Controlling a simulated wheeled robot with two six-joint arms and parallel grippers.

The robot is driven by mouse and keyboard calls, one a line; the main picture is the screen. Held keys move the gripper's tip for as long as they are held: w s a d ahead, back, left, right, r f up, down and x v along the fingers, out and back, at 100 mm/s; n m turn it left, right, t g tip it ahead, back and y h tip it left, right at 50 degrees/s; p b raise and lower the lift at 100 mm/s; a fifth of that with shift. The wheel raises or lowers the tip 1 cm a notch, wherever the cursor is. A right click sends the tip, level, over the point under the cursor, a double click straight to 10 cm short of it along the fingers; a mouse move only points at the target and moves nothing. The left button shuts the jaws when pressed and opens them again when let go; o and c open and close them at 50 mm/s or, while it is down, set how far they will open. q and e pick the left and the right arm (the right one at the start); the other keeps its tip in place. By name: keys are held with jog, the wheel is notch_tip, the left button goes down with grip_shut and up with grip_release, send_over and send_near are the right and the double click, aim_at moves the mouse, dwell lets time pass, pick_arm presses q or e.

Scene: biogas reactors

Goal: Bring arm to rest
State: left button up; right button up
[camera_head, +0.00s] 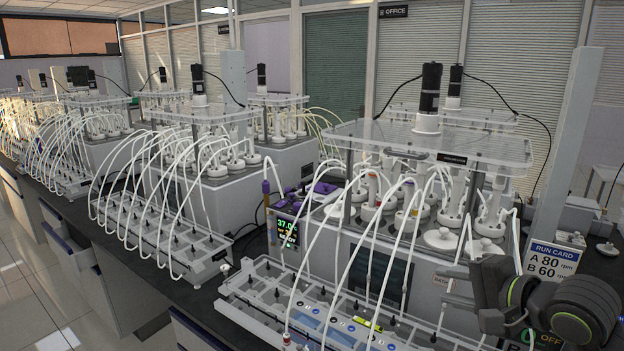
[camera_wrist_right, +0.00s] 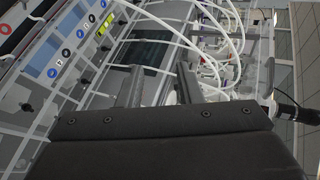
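My right arm (camera_head: 560,305), black with green rings, comes in at the lower right of the head view. My right gripper (camera_head: 456,285) is in front of the nearest reactor's (camera_head: 400,262) lower right side, above the right end of the front tube rack (camera_head: 262,285). In the right wrist view the two fingers of the gripper (camera_wrist_right: 160,88) stand apart with nothing between them. I cannot tell whether the fingers touch any tubing. My left arm and gripper are not in view.
White tubes arch from the reactor lids to the racks, close around the right gripper. A run card (camera_head: 553,260) reading A 80, B 60 rpm stands right of the reactor. A display (camera_head: 287,233) shows 37.0. More reactors line the dark bench to the left; the floor (camera_head: 40,300) is clear.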

jog(key=s+d+f+n+g+h, duration=0.1)
jog(key=s+d+f+n+h, duration=0.15)
jog(key=s+f, duration=0.55)
jog(key=s+d+f+n+g+h, duration=0.1)
jog(key=s+f+n+g+h, duration=0.15)
jog(key=f, duration=1.05)
jog(key=s+d+f+n+g+h, duration=0.25)
jog(key=s+f, duration=0.25)
jog(key=s, duration=0.5)
jog(key=s+d+f+n+g+h, duration=0.15)
jog(key=s+f+n, duration=0.3)
jog(key=s, duration=0.65)
notch_tip(320, 180, down, 25)
jog(key=g+y, duration=0.1)
jog(key=s+f+g, duration=0.1)
jog(key=s+f, duration=1.3)
jog(key=f, duration=0.2)
jog(key=shift+a+f+y, duration=0.15)
jog(key=shift+a+y, duration=0.05)
jog(key=shift+y, duration=0.2)
